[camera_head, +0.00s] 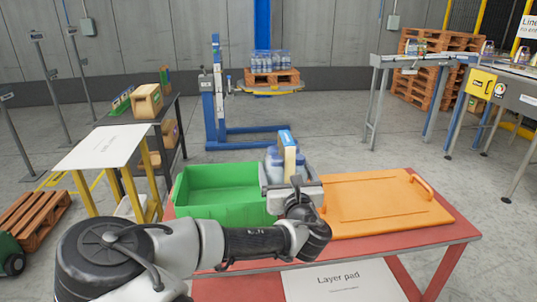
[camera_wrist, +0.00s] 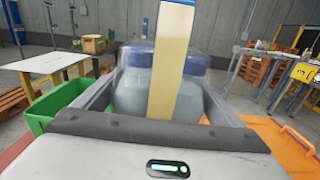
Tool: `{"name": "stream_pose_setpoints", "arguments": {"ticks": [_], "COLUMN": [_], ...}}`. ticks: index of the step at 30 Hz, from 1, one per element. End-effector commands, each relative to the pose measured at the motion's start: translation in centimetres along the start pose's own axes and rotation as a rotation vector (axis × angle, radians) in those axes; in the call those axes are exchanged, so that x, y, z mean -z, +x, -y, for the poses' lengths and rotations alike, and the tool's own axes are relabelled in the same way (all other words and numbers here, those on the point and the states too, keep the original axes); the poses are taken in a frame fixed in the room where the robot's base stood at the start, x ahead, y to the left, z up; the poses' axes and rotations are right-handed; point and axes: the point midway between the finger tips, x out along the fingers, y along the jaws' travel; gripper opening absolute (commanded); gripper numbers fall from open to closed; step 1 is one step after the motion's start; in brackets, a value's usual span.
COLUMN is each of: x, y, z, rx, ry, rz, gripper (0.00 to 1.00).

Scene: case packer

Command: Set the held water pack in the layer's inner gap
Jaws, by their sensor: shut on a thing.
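My gripper (camera_head: 290,183) is shut on a water pack (camera_head: 273,160), held above the red table between the green crate and the orange board. The pack has bluish bottles and a tan and blue upright strip. In the wrist view the water pack (camera_wrist: 135,92) sits between the fingers, with the tan strip (camera_wrist: 168,75) in front of it. The layer is likely the group of water packs (camera_head: 270,63) on a wooden pallet (camera_head: 272,77), on a blue lift at the back. Its inner gap cannot be made out at this distance.
A green crate (camera_head: 185,190) and an orange board (camera_head: 385,203) with a handle lie on the red table (camera_head: 462,231). A white-topped stand (camera_head: 75,155) and a dark shelf with boxes are at left. Conveyors (camera_head: 425,60) are at right. Open floor lies before the lift.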

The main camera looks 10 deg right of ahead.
Motion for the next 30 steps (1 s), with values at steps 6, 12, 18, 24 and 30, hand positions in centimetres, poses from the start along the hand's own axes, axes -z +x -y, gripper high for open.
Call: {"name": "stream_pose_setpoints", "arguments": {"ticks": [6,12,18,24,30], "x": [0.1,1.5,2.2,2.8,2.6], "y": [-1.9,-4.8,-7.0,-7.5,-7.5], "z": [-0.9,-0.6,0.1,0.2,0.2], "rx": [-0.011,-0.005,0.002,0.001,0.001], "ry": [0.008,0.006,-0.004,-0.012,-0.007], "rz": [-0.003,-0.001,0.005,0.004,0.008], "gripper": [0.28,0.28,0.28,0.28,0.28]}}
